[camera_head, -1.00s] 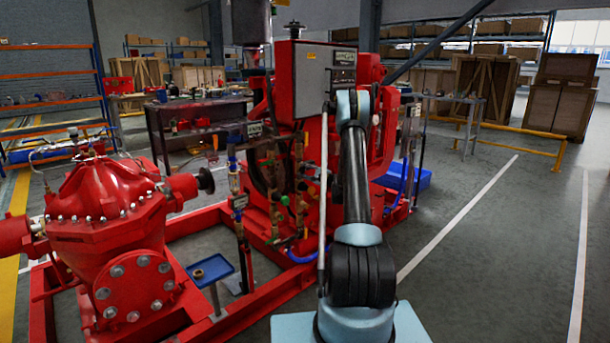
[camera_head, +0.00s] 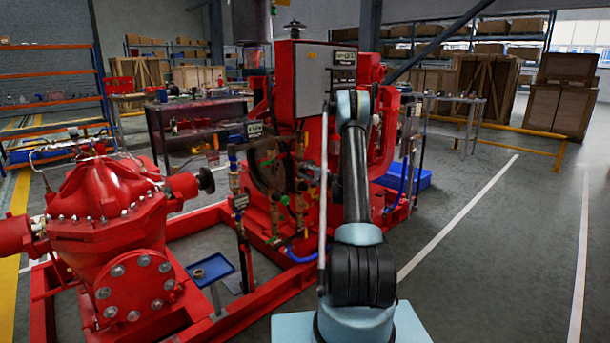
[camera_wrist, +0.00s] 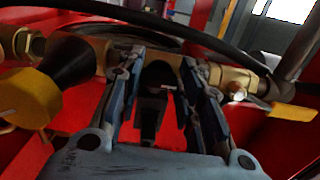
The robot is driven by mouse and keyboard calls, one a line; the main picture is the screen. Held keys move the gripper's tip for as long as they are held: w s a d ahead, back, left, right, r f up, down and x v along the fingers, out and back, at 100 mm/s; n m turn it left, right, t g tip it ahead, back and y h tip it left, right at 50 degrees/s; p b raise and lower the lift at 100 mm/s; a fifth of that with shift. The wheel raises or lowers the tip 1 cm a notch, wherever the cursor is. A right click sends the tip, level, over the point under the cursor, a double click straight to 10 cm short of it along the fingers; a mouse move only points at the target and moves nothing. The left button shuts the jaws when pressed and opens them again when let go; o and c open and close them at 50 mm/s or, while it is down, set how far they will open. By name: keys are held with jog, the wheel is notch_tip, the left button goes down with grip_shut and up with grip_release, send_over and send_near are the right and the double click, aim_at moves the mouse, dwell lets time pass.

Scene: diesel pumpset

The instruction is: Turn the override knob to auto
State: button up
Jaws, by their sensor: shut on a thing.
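In the wrist view, my gripper (camera_wrist: 160,72) is closed around a small black knob (camera_wrist: 152,100) with a short white mark, in front of brass pipework. One finger is on each side of the knob. Its lettering is too small to read, so I cannot tell which position it points to. In the head view, my arm covers the gripper and the knob.
In the wrist view, a yellow round knob (camera_wrist: 30,97) is left of my gripper and a yellow lever (camera_wrist: 293,112) is right of it. A black hose (camera_wrist: 135,14) arches above.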

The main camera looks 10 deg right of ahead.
jog(key=shift+s+a+f, duration=0.1)
jog(key=shift+a, duration=0.05)
jog(key=o, duration=1.1)
jog(key=shift+c, duration=0.2)
jog(key=shift+s+d, duration=0.2)
jog(key=shift+d, duration=0.15)
jog(key=v, duration=1.1)
jog(key=shift+s, duration=0.1)
